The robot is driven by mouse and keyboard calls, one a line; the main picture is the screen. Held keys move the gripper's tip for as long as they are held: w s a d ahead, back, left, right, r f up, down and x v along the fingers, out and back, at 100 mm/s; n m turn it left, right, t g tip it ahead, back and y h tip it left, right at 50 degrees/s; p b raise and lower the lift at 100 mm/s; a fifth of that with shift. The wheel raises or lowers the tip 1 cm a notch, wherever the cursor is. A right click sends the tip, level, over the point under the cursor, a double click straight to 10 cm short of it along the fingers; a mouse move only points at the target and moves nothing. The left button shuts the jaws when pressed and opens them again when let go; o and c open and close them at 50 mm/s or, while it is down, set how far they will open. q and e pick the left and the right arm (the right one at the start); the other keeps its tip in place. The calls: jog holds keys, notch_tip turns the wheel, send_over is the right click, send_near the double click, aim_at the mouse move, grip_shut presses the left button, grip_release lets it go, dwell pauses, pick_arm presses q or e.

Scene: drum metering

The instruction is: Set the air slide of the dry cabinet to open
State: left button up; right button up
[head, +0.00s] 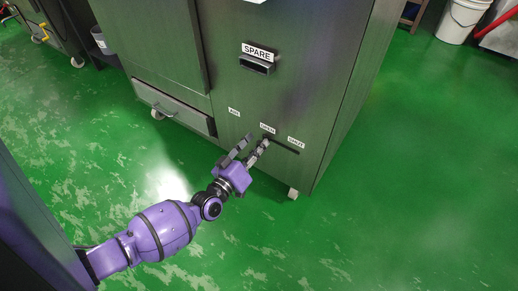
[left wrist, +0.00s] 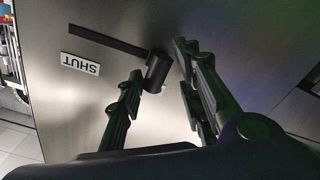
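The dry cabinet (head: 285,95) is a tall dark grey metal cabinet in the head view. Low on its front is the air slide's slot (head: 286,147), between labels reading OPEN (head: 267,128) and SHUT (head: 296,141). In the left wrist view the slide's dark knob (left wrist: 157,70) stands at the slot end away from the SHUT label (left wrist: 80,63). In the head view, fingers largely hide the knob by OPEN. My left gripper (head: 256,141) is open at the knob. Its fingers (left wrist: 158,60) are apart on either side, the left one close to it; contact is unclear.
A SPARE label (head: 258,52) and a handle recess (head: 257,66) are higher on the cabinet. A drawer (head: 173,106) is at its lower left. A white bucket (head: 459,20) stands far right. The green floor right of the cabinet is clear.

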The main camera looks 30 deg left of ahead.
pick_arm(q)
jog(key=s, duration=1.2)
jog(key=shift+a, duration=0.15)
jog(key=shift+f, duration=0.1)
